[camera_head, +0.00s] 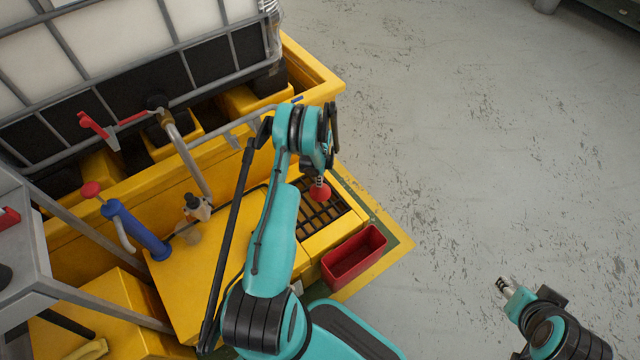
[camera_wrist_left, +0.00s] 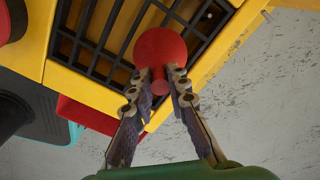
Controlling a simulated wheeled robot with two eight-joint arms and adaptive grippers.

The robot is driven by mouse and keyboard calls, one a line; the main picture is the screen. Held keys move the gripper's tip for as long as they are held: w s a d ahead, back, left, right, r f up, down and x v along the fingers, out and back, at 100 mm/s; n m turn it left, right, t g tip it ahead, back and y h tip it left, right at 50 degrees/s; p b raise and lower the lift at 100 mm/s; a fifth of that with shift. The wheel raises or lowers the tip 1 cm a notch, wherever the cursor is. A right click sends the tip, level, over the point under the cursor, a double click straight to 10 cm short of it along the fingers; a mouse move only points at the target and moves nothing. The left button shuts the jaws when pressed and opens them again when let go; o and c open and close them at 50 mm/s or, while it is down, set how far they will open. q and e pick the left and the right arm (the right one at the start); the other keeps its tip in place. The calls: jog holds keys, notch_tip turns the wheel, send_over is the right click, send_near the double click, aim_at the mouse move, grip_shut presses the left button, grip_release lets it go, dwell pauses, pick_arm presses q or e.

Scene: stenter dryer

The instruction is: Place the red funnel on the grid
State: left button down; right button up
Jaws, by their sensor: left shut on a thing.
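My left gripper (camera_head: 319,181) is shut on the red funnel (camera_head: 320,192) by its narrow stem. In the left wrist view the funnel (camera_wrist_left: 160,48) sits between the fingertips (camera_wrist_left: 160,82), its round wide part facing away from my wrist. The dark grid (camera_head: 338,211) is set in the yellow platform, and the funnel shows over it. In the left wrist view the grid (camera_wrist_left: 101,30) lies behind the funnel; I cannot tell whether they touch. My right gripper (camera_head: 504,287) is at the lower right, over the floor; its opening is too small to judge.
A red bin (camera_head: 354,256) stands beside the grid at the platform's near right edge. A caged white tank (camera_head: 120,50) stands behind. The grey floor to the right is clear.

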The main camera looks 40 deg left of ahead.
pick_arm(q)
notch_tip(320, 180, down, 2)
jog(key=shift+f, duration=0.1)
pick_arm(e)
jog(key=shift+f, duration=0.5)
pick_arm(q)
jog(key=shift+r, duration=0.2)
jog(key=c, duration=1.9)
grip_release()
jog(key=shift+f, duration=0.2)
jog(key=o, duration=0.4)
jog(key=shift+r, duration=0.15)
